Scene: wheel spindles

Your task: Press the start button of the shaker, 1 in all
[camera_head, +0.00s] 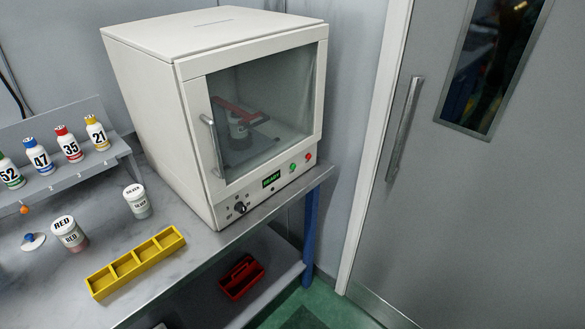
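The shaker (148,90) is a large white cabinet standing on the metal bench. Its glass door (262,110) is closed, and a dark platform with a red part and a small jar (237,125) shows behind the glass. The front panel below the door has a green display (271,179) that appears to read READY, a black knob (239,208), a green button (293,168) and a red button (308,157). Any lettering by the buttons is too small to read. Neither of my grippers shows in the head view.
On the metal bench (185,262) stand a yellow divided tray (137,263), a jar marked RED (69,234) and another labelled jar (137,201). A rack (62,180) holds several numbered bottles at left. A red caddy (242,277) sits on the lower shelf. A grey door (480,200) is at right.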

